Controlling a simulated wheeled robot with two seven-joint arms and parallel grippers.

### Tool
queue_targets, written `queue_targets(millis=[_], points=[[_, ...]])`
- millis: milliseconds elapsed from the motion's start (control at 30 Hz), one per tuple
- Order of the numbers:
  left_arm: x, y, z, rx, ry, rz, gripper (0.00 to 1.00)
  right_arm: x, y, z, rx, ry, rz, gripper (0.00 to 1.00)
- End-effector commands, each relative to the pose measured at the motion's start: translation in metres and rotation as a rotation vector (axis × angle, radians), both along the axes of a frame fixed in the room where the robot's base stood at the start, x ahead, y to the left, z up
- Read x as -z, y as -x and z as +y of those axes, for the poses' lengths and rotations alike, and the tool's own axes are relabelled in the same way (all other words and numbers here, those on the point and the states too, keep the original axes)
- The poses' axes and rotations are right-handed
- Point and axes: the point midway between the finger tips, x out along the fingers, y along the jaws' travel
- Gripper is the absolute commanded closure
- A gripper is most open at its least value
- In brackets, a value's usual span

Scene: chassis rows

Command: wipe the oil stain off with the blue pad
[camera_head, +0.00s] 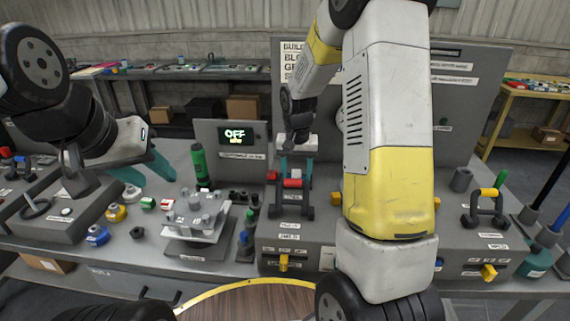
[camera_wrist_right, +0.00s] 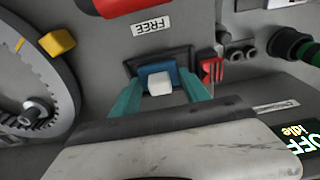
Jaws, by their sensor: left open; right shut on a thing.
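In the right wrist view, the teal fingers of my right gripper (camera_wrist_right: 159,84) are closed around a small piece with a white block (camera_wrist_right: 160,83) in front of a blue part (camera_wrist_right: 153,70), which looks like the blue pad. A dark recessed frame on the grey surface lies behind it. I cannot tell whether the pad is still seated there. In the head view, my right gripper (camera_head: 296,165) points down at the middle of the bench. My left gripper (camera_head: 152,172) is open and empty above the left part of the bench. I cannot make out an oil stain.
A green cylinder (camera_head: 200,166) and a screen reading OFF (camera_head: 235,134) stand behind a raised grey plate with pegs (camera_head: 196,213). Coloured parts lie at left. A black stand with a yellow bar (camera_head: 488,193) is at right. The right wrist view shows a large gear (camera_wrist_right: 33,75).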

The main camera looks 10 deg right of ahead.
Motion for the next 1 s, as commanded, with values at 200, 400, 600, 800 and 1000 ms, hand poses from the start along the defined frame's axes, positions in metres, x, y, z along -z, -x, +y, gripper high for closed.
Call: queue_targets(millis=[200, 400, 600, 800, 1000], points=[[0.000, 0.000, 0.000, 0.000, 0.000, 0.000, 0.58, 0.000, 0.000, -0.003, 0.002, 0.003, 0.000, 0.87], [0.000, 0.000, 0.000, 0.000, 0.000, 0.000, 0.58, -0.010, -0.001, -0.004, 0.003, 0.004, -0.002, 0.87], [0.000, 0.000, 0.000, 0.000, 0.000, 0.000, 0.58, -0.027, -0.001, -0.002, 0.003, 0.002, -0.002, 0.87], [0.000, 0.000, 0.000, 0.000, 0.000, 0.000, 0.58, -0.043, -0.001, -0.001, 0.002, 0.003, -0.002, 0.87], [0.000, 0.000, 0.000, 0.000, 0.000, 0.000, 0.58, -0.058, -0.001, 0.000, 0.002, 0.002, -0.001, 0.87]])
